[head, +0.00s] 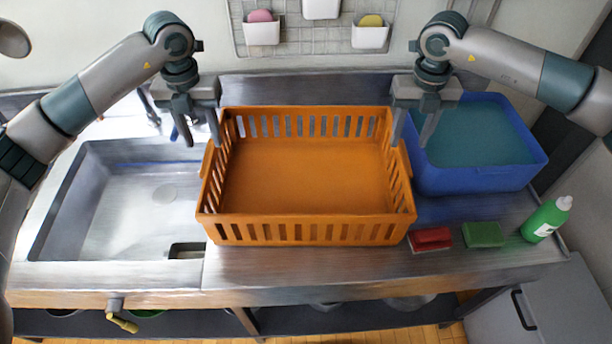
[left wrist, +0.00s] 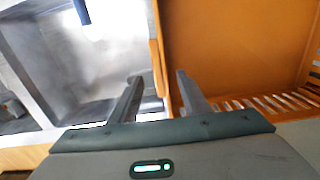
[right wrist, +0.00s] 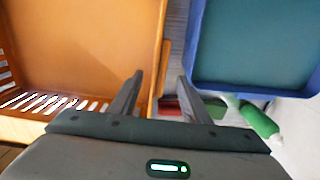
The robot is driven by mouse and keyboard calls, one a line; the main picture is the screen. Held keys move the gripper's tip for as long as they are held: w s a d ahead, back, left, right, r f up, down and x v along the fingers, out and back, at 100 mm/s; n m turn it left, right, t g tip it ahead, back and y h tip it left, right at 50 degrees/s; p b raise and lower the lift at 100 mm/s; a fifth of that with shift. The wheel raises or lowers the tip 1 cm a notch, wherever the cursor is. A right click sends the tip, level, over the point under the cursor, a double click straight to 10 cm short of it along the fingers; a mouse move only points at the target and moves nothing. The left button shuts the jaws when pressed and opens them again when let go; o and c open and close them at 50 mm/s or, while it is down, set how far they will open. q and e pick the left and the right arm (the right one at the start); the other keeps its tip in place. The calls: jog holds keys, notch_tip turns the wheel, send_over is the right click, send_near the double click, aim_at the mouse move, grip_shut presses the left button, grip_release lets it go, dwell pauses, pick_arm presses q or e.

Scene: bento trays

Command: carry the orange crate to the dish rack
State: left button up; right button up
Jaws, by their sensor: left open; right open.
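The empty orange crate (head: 307,204) with slatted walls sits on the steel counter in the head view, between the sink and a blue tub. My left gripper (head: 202,140) is open over the crate's left wall; in the left wrist view its fingers (left wrist: 158,95) are on either side of that wall's edge, near the crate (left wrist: 235,45). My right gripper (head: 413,140) is open over the crate's right wall; in the right wrist view its fingers (right wrist: 160,92) are on either side of the wall, near the crate (right wrist: 85,45). I cannot tell whether the fingers touch it. No dish rack is recognisable.
The sink (head: 120,210) lies left of the crate. The blue tub (head: 480,180) stands close at right. A wall grid with white cups (head: 262,33) hangs behind.

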aim_at(209, 155)
pick_arm(q)
jog(key=shift+f, duration=3.15)
pick_arm(e)
jog(key=shift+f, duration=3.15)
pick_arm(q)
grip_shut()
pick_arm(e)
grip_shut()
